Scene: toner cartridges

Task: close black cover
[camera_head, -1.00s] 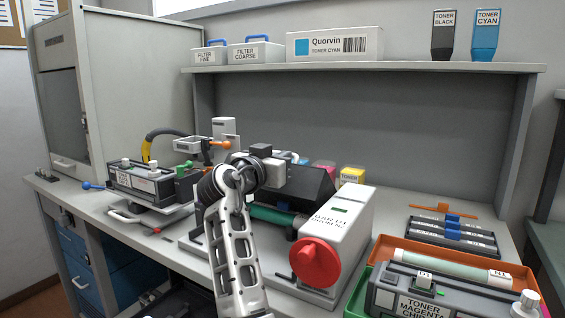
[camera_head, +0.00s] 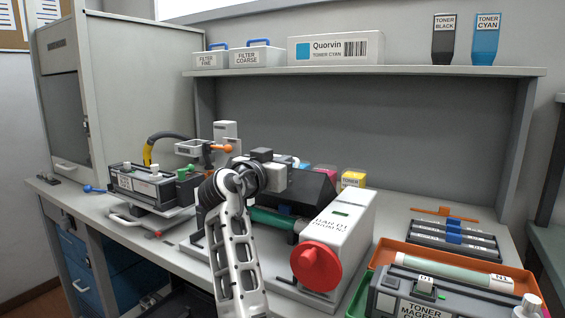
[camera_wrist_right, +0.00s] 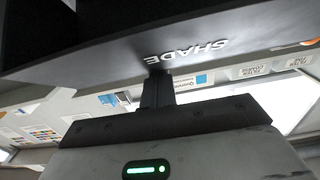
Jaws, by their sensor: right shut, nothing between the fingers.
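The black cover (camera_head: 308,186) sits on the white drum machine (camera_head: 343,222) in the middle of the bench, sloping over it. A green roller (camera_head: 272,217) still shows below its front edge, so I see a gap there. In the right wrist view the cover (camera_wrist_right: 100,38) is a large dark panel with "SHADE" lettering across the top. My right gripper (camera_wrist_right: 157,82) is shut and empty, its fingertips close to the panel's lower edge beside the lettering. I cannot tell whether they touch. In the head view my right arm hides part of the machine. My left gripper is out of view.
A red knob (camera_head: 316,266) sticks out from the machine's front. A labelled grey device (camera_head: 140,185) stands at the left. A shelf (camera_head: 370,72) runs above the bench.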

